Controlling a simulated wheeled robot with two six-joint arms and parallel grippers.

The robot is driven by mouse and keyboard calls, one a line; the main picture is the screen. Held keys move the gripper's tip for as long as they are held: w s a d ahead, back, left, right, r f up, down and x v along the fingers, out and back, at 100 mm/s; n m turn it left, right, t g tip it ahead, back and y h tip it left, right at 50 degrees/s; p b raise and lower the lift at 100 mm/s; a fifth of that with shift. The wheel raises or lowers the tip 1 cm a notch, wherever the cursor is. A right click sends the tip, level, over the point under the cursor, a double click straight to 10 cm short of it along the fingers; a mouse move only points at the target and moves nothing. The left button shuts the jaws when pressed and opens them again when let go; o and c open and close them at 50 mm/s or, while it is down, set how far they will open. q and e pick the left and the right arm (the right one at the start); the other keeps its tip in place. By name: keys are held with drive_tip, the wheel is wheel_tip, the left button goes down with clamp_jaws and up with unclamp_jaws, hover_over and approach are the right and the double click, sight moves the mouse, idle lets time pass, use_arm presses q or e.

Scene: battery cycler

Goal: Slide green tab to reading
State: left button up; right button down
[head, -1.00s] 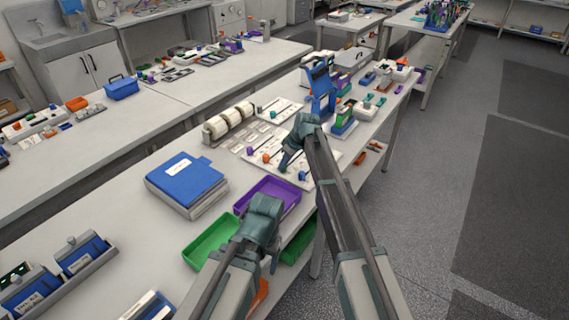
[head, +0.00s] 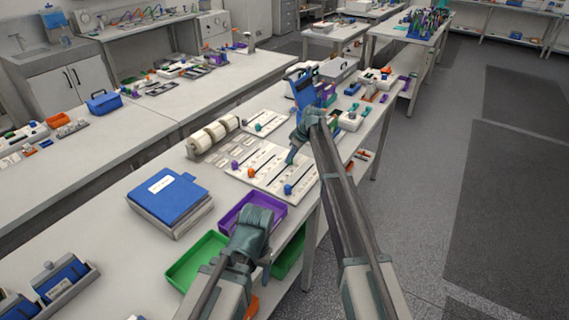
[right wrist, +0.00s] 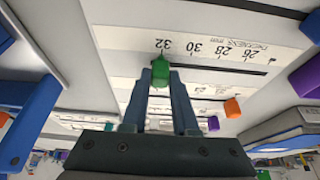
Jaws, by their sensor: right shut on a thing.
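The white slider board (head: 262,181) lies on the near bench, with slots and printed scales. In the right wrist view the green tab (right wrist: 160,70) stands between the two fingers of my right gripper (right wrist: 162,80), which is shut on it. The tab is at the 32 mark of an upside-down scale (right wrist: 207,48); the slot runs off to the right past 30, 28 and 26. In the head view my right gripper (head: 292,157) is over the board's right part and hides the tab. My left gripper (head: 246,245) hangs near the trays, its fingers unclear.
Purple (head: 235,165), orange (head: 251,173) and blue (head: 288,189) tabs sit on the same board. A blue stand (head: 303,90) is just behind my right gripper. A blue binder (head: 168,190), a purple tray (head: 226,219) and a green tray (head: 183,270) lie nearer.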

drive_tip(key=shift+w+d, duration=0.2)
drive_tip(key=shift+w, duration=0.1)
drive_tip(key=c, duration=0.7)
unclamp_jaws()
drive_tip(key=shift+d, duration=0.1)
drive_tip(key=shift+s+r, duration=0.1)
drive_tip(key=shift+p+v, duration=0.75)
drive_tip(key=shift+p, duration=0.1)
drive_tip(key=p+v, duration=1.1)
drive_tip(key=v, duration=0.1)
drive_tip(key=shift+r, duration=0.1)
